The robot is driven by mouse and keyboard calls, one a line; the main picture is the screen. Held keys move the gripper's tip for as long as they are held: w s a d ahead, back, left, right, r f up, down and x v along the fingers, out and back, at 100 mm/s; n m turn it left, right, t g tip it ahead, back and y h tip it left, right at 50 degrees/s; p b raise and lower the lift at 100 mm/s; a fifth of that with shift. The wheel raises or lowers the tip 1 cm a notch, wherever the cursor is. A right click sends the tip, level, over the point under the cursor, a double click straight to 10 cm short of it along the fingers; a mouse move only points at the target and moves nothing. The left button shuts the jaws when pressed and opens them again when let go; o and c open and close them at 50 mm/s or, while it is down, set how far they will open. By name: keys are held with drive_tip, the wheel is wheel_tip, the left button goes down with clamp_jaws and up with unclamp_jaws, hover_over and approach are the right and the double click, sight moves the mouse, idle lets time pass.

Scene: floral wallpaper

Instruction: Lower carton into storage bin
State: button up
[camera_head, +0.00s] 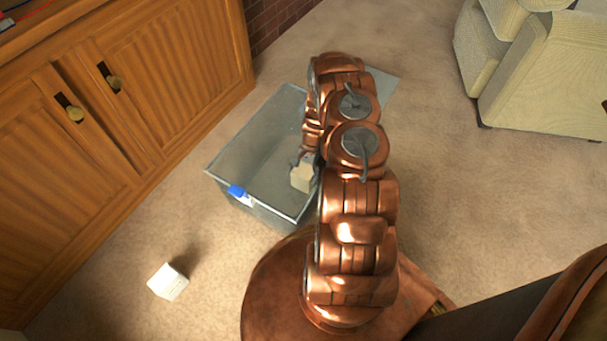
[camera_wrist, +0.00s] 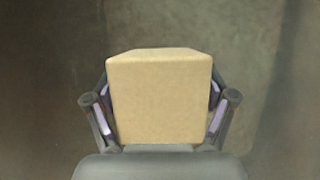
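The carton (camera_head: 303,178) is a small beige box, seen inside the outline of the bin in the head view. It fills the middle of the wrist view (camera_wrist: 158,100), face-on. My gripper (camera_wrist: 160,104) has a finger on each side of the carton and is shut on it. In the head view my arm hides most of the gripper. The storage bin (camera_head: 266,214) is a grey, open-topped box on the carpet with a blue tag on its near left rim. My arm covers its right part. I cannot tell whether the carton touches the bin floor.
A white box (camera_head: 168,282) sits on the carpet at the lower left, outside the bin. A wooden cabinet (camera_head: 150,95) stands close to the bin's left side. A cream armchair (camera_head: 545,80) is at the upper right. The carpet between bin and armchair is clear.

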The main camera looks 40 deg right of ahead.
drive_tip(key=shift+o, duration=1.4)
drive_tip(key=shift+r, duration=0.1)
